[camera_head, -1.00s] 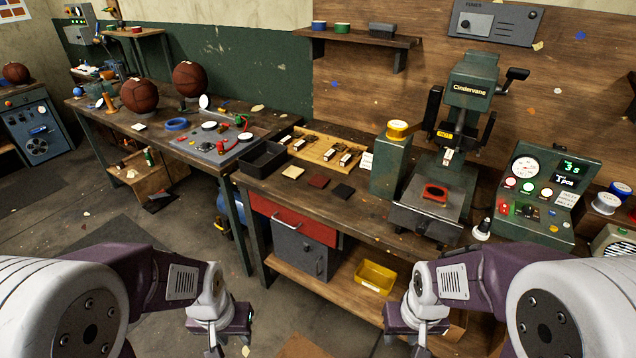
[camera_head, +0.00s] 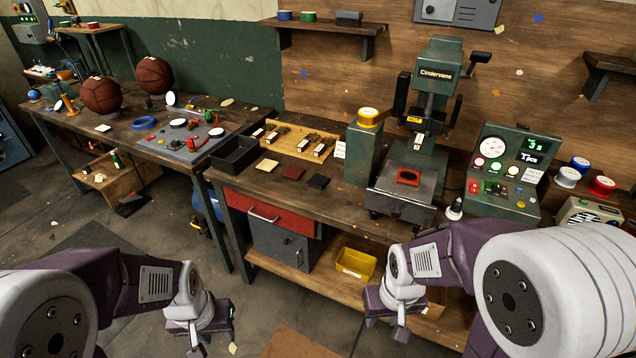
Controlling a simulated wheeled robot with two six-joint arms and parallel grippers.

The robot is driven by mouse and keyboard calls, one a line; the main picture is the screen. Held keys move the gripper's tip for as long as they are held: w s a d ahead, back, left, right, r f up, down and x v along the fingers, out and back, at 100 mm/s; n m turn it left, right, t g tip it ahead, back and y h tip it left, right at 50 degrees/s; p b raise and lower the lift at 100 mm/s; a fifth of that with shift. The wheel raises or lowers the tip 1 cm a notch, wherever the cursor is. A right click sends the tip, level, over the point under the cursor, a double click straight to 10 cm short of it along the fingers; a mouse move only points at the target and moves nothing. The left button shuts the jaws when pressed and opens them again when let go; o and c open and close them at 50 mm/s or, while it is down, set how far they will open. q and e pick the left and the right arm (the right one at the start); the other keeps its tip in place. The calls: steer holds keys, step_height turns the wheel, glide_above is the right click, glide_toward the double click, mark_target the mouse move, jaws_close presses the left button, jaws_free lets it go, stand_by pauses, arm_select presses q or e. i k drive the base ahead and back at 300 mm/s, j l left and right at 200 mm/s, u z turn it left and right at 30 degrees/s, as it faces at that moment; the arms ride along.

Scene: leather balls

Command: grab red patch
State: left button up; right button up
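A flat dark red patch (camera_head: 293,173) lies on the workbench (camera_head: 340,207), between a tan patch (camera_head: 267,166) and a black patch (camera_head: 318,181). My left gripper (camera_head: 205,333) is low in front of the bench, well below and left of the patches. My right gripper (camera_head: 388,325) is low in front of the bench, to the right of the yellow bin. Both grippers are apart from the patches. I see no object held, but the fingers are too small and angled to tell their opening.
A yellow bin (camera_head: 356,263) is on the lower shelf.

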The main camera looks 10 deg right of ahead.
mark_target(408, 178)
steer(key=i+l, duration=0.2)
steer(key=l, duration=0.15)
steer(key=i+l, duration=0.35)
steer(key=l, duration=0.3)
steer(key=i+l+u, duration=0.1)
steer(key=l, duration=0.25)
steer(key=i, duration=0.1)
